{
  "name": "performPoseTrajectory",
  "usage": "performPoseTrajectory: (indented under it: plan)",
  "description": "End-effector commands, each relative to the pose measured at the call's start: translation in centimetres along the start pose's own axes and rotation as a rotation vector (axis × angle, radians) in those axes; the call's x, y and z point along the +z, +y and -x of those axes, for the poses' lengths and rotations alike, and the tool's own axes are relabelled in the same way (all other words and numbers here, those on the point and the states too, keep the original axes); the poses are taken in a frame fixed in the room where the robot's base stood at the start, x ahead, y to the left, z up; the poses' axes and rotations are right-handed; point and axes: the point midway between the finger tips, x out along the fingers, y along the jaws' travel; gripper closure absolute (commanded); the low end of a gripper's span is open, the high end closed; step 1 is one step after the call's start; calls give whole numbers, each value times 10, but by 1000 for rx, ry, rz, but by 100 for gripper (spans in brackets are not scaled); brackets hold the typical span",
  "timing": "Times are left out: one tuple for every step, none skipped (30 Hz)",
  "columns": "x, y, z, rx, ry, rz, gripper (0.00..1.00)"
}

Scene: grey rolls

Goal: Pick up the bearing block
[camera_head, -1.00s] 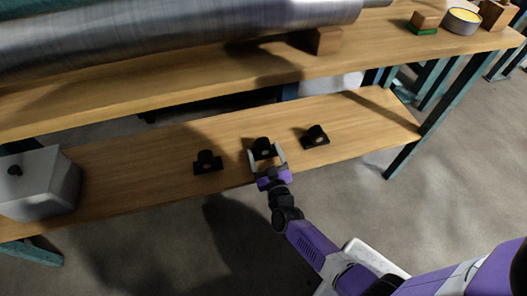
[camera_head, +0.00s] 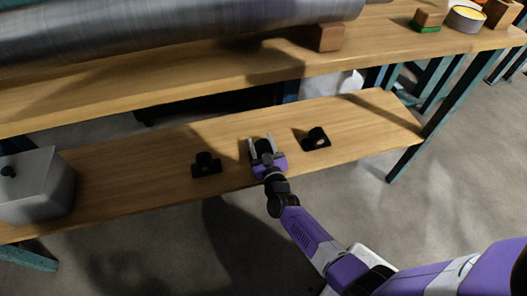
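Three black bearing blocks are on the lower wooden shelf (camera_head: 120,179). The left block (camera_head: 206,164) and the right block (camera_head: 317,139) stand free on their flat bases. The middle block (camera_head: 263,146) is between the two pale fingers of my gripper (camera_head: 261,145). The fingers look open, one on each side of it, and I cannot make out contact. My purple gripper body hides the near part of the middle block and its base.
A grey box with a dark knob (camera_head: 38,185) stands at the shelf's left end. The upper tabletop (camera_head: 180,85) carries a large metal roll (camera_head: 170,35) and a wooden chock (camera_head: 327,38) and overhangs behind the blocks. A teal leg (camera_head: 440,120) stands at right.

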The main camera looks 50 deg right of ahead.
Motion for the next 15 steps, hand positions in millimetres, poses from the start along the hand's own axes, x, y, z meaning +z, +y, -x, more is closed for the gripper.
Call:
performPoseTrajectory:
  plan:
    - [0,0,0,0,0,0,89]
    - [0,0,0,0,0,0,95]
    - [0,0,0,0,0,0,100]
    - [0,0,0,0,0,0,100]
    - [0,0,0,0,0,0,100]
    - [0,0,0,0,0,0,100]
    - [-2,0,-1,1,4,0,100]
    - [-2,0,-1,1,4,0,100]
    - [-2,0,0,1,4,0,100]
    - [-2,0,0,1,4,0,100]
    - [-2,0,0,1,4,0,100]
    - [-2,0,0,1,4,0,100]
    - [-2,0,0,1,4,0,100]
    - [-3,0,0,1,4,0,100]
    - [-4,0,0,1,4,0,100]
